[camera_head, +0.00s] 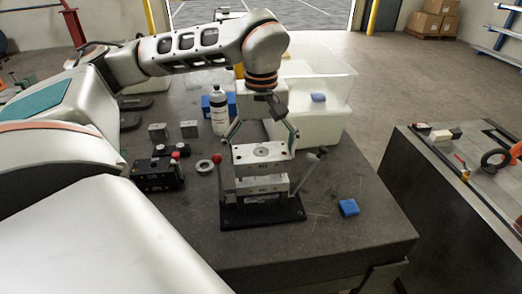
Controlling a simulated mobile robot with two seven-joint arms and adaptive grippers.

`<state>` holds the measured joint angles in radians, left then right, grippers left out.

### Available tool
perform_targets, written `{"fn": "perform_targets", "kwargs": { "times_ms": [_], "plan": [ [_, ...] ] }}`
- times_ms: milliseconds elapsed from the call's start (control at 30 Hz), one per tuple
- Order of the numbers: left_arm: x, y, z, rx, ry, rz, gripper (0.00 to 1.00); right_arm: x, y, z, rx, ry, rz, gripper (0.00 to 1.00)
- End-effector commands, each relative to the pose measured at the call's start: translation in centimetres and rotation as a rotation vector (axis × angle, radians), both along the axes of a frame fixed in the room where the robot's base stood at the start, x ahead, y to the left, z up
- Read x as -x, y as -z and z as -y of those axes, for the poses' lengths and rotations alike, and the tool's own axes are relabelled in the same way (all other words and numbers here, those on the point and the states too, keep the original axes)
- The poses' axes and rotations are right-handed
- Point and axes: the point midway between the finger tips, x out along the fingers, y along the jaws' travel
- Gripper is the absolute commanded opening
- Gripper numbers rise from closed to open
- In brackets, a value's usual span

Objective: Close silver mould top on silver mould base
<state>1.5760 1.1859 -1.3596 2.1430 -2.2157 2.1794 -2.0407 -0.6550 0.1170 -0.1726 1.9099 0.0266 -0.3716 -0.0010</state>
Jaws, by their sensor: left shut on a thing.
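The silver mould top (262,154) is a flat metal block with a round ring on its upper face. My left gripper (263,135) comes down from above and is shut on it, with a finger at each side. The silver mould base (262,186) stands right below, on a black plate (240,217) on the dark table. The top looks level and just above the base; I cannot tell whether they touch. My right gripper does not show.
Levers with a red knob (217,159) and a dark knob (321,152) flank the mould. A black control box (158,176), a white bottle (218,110), a white bin (318,120) and a blue block (348,207) stand around it. The table's front right is mostly clear.

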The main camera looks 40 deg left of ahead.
Motion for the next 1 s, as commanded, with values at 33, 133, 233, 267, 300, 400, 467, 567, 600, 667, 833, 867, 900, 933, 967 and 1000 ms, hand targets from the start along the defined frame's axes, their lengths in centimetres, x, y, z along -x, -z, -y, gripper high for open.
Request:
{"fn": "perform_targets", "kwargs": {
  "times_ms": [33,133,233,267,300,400,467,567,600,667,833,867,900,933,967,1000],
  "plan": [
    [-0.1,0.0,0.0,0.000,0.000,0.002,0.40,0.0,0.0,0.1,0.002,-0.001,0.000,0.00],
    [0.0,0.1,0.0,0.001,0.000,0.003,0.40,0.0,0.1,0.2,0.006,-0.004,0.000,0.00],
    [0.0,0.3,0.0,0.001,0.000,0.003,0.40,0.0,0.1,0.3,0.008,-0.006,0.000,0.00],
    [0.0,0.3,0.0,0.001,0.000,0.003,0.40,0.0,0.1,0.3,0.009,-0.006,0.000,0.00],
    [0.0,0.4,0.0,0.001,0.000,0.003,0.40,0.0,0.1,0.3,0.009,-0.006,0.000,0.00],
    [0.0,0.5,0.0,0.001,0.000,0.003,0.40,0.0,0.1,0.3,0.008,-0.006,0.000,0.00],
    [0.0,0.6,0.0,0.000,0.000,0.002,0.40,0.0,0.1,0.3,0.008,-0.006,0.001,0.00],
    [0.0,0.8,0.0,0.000,0.000,0.002,0.40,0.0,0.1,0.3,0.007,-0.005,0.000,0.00],
    [0.0,0.8,0.0,0.000,0.000,0.002,0.40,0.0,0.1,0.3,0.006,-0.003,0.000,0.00],
    [0.0,0.9,0.0,0.000,0.000,0.002,0.40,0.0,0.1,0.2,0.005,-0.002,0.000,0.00],
    [0.0,1.1,0.0,0.000,0.000,0.002,0.40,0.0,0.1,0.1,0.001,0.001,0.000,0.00],
    [0.0,1.2,0.0,0.000,0.000,0.002,0.40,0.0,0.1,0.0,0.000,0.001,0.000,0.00],
    [0.0,1.2,0.0,0.001,0.000,0.003,0.40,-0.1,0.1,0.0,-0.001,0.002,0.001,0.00],
    [0.0,1.3,0.0,0.001,0.000,0.003,0.40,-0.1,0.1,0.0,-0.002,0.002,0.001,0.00],
    [0.0,1.3,0.0,0.001,0.001,0.003,0.40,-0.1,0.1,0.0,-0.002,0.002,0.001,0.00],
    [-0.1,1.4,0.0,0.000,0.001,0.004,0.40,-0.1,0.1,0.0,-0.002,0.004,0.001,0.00]
  ]
}}
